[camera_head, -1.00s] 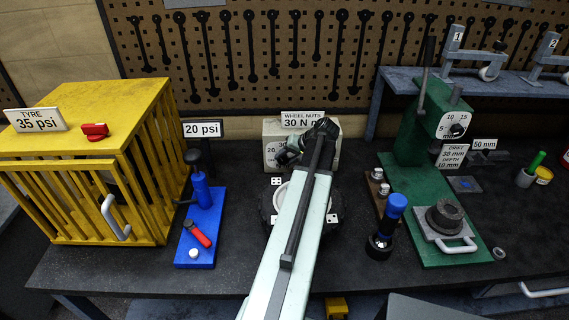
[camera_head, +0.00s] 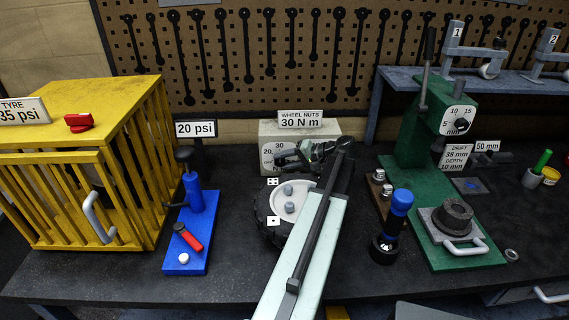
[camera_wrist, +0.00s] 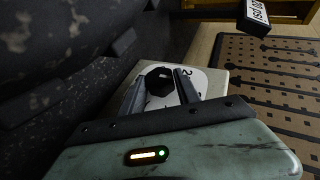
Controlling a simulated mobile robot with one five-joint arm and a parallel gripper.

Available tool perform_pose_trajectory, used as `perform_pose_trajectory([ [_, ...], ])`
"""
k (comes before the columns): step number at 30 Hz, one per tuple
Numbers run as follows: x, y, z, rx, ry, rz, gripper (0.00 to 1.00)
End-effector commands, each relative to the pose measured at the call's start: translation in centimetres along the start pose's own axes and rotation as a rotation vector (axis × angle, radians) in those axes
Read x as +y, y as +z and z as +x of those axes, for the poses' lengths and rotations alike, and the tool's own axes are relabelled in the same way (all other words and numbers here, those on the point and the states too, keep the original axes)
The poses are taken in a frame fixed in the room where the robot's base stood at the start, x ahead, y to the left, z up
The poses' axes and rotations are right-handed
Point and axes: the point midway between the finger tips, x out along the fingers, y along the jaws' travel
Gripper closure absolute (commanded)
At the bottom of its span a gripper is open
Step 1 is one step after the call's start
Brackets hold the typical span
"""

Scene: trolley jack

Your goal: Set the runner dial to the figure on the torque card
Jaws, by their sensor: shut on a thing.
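The torque card (camera_head: 300,120) reads "WHEEL NUTS 30 N m" and stands on top of the cream box of the runner (camera_head: 272,135). My gripper (camera_head: 316,152) is in front of the box. In the wrist view, my gripper (camera_wrist: 160,88) has its two grey fingers on either side of the dark runner dial knob (camera_wrist: 158,80) and is shut on it. A "2" shows on the face beside the knob. The pointer's reading cannot be told.
A tyred wheel (camera_head: 268,222) stands in front of the box, beneath my arm. A blue jack (camera_head: 207,235) and yellow cage (camera_head: 85,110) are at left. A pegboard of tools is behind.

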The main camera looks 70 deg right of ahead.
Motion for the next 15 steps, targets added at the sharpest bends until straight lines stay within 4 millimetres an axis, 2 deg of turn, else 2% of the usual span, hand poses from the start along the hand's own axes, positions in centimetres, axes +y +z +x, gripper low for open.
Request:
perform_pose_trajectory([
  [8,0.05,0.20,0.05,-0.006,0.003,0.000,1.00],
  [9,0.05,0.19,0.05,-0.006,0.003,0.000,0.53],
  [11,0.04,0.18,0.04,-0.005,0.002,0.000,0.40],
  [15,0.03,0.12,0.03,-0.004,0.002,0.000,0.40],
])
